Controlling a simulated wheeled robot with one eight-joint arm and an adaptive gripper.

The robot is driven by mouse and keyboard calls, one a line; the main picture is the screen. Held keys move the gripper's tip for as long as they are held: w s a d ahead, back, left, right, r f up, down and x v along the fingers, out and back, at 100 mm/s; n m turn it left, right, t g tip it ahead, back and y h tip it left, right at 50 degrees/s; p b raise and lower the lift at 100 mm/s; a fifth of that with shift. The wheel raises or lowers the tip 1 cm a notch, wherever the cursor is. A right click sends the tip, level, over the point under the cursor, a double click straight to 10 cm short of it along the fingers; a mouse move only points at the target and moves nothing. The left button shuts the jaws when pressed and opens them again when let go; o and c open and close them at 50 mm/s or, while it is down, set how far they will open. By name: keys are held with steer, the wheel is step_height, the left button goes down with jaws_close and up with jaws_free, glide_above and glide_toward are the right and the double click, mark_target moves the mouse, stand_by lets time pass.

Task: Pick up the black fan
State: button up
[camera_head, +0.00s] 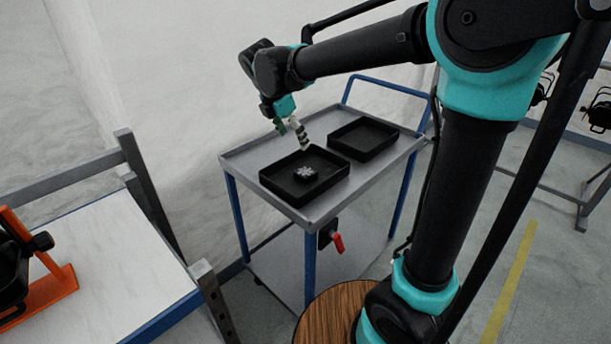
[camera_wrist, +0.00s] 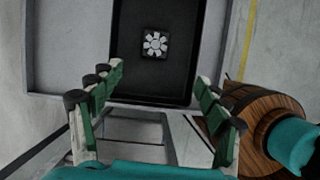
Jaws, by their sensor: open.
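The black fan (camera_head: 306,174) lies in the near black tray (camera_head: 322,188) on the grey cart. It is a small dark square with a pale, grey-white bladed rotor. In the wrist view the fan (camera_wrist: 155,43) lies flat in the tray, beyond my fingertips and roughly midway between them, with tray floor around it. My gripper (camera_head: 292,133) is above the tray, apart from the fan. In the wrist view my gripper (camera_wrist: 160,82) is open, with green-padded fingers spread wide and nothing between them.
A second black tray (camera_head: 362,138), empty, sits farther back on the cart (camera_head: 233,157). The cart has a blue handle (camera_head: 390,84) at its far end. A white-topped table (camera_head: 110,262) with an orange fixture (camera_head: 48,290) stands at the left. A white wall is behind the cart.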

steer(key=a, duration=0.1)
glide_toward(305, 171)
steer(key=shift+n, duration=0.4)
steer(key=x, duration=0.8)
steer(key=shift+d+f, duration=0.15)
steer(key=shift+f, duration=0.25)
steer(key=c, duration=1.2)
steer(key=shift+r, duration=0.1)
